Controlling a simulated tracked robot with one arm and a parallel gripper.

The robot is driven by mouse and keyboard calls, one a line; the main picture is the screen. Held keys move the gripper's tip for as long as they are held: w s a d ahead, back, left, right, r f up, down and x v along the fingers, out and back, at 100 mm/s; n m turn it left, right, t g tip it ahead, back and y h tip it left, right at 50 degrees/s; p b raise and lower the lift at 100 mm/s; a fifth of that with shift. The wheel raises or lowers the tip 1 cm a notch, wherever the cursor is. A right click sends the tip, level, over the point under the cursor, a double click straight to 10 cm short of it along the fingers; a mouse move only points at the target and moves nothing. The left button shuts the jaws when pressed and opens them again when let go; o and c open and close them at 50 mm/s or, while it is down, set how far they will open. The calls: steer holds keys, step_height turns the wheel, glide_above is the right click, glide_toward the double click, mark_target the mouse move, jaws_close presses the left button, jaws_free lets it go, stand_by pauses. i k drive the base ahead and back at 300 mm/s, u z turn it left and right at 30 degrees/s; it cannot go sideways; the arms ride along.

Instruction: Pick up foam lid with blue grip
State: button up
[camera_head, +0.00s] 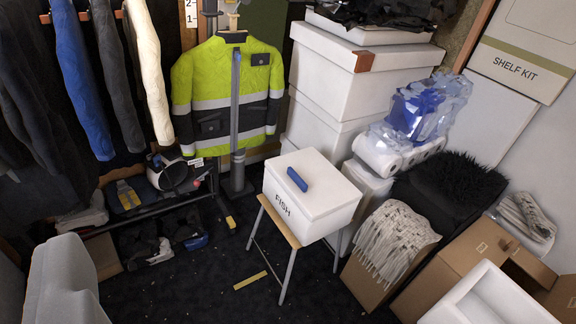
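The foam lid is the white top of a white foam box marked FISH (312,207), near the middle of the view. The lid (321,180) lies flat and closed on the box. A blue grip (297,180) sits on its upper face, left of the middle, slanting down to the right. The box stands on a small stool with a wooden top (280,222) and grey legs. Nothing touches the lid or the grip. I cannot make out my gripper in this view. The inside of the box is hidden.
A hi-vis jacket on a stand (228,95) is behind left. Large white boxes (345,75) stand behind, with paper rolls (378,155) in front. Cardboard boxes (480,255) and a white open box (490,300) are at right. Dark floor (200,285) is mostly clear at front left.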

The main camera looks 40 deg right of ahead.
mark_target(319, 190)
steer(key=z, duration=0.35)
steer(key=i, duration=1.15)
steer(key=z, duration=1)
steer(key=i, duration=0.55)
steer(key=z, duration=0.3)
steer(key=k, duration=0.9)
steer(key=z, duration=0.2)
steer(key=i, duration=0.85)
steer(key=u, duration=0.1)
